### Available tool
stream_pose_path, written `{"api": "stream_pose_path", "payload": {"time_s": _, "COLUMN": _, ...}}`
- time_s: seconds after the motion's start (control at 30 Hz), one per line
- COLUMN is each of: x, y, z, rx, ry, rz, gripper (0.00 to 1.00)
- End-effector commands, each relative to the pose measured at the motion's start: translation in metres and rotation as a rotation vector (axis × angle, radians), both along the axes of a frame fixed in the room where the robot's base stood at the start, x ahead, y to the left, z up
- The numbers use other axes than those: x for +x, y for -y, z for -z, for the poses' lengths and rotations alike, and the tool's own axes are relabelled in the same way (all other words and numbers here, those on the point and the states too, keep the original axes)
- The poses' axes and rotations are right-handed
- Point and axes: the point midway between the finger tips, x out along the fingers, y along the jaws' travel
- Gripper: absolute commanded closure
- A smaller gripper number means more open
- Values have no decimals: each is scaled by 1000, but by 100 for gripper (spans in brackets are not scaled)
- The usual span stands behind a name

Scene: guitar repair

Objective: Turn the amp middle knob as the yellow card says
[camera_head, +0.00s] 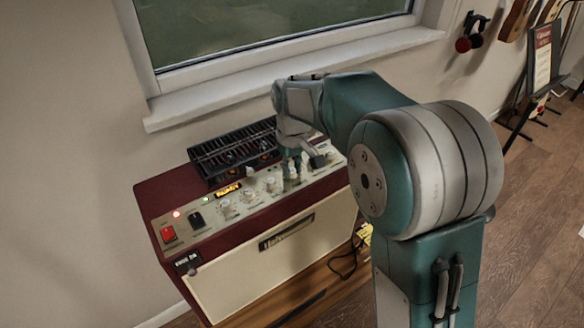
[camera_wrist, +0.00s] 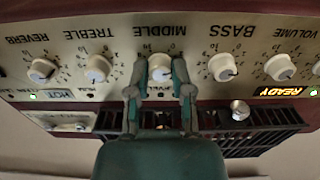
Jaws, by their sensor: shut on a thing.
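The amp (camera_head: 275,270) stands below the window, with a cream front and a control panel of white knobs on top. In the wrist view the panel appears upside down. The knob under the MIDDLE label is the middle knob (camera_wrist: 160,66). My gripper (camera_wrist: 160,78) has one finger on each side of this knob and is shut on it. In the head view my gripper (camera_head: 292,168) reaches down to the panel and hides the knob. A yellow card (camera_head: 364,233) shows partly behind my arm at the amp's right side; its writing is not readable.
The BASS knob (camera_wrist: 222,66) and TREBLE knob (camera_wrist: 97,68) sit close on either side. A dark slatted grille (camera_head: 232,152) lies behind the knobs. A red switch (camera_head: 168,233) and an orange READY display (camera_wrist: 278,91) are on the panel. A window sill (camera_head: 200,108) runs behind.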

Motion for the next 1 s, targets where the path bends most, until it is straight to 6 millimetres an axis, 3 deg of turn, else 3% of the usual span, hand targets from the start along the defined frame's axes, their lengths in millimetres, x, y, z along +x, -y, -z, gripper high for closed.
{"api": "stream_pose_path", "payload": {"time_s": 0.4, "x": 0, "y": 0, "z": 1, "rx": 1, "ry": -1, "rz": -199, "gripper": 100}}
{"api": "stream_pose_path", "payload": {"time_s": 0.97, "x": 0, "y": 0, "z": 2, "rx": -1, "ry": -1, "rz": -230, "gripper": 100}}
{"api": "stream_pose_path", "payload": {"time_s": 1.0, "x": 0, "y": 0, "z": 2, "rx": -1, "ry": -1, "rz": -229, "gripper": 62}}
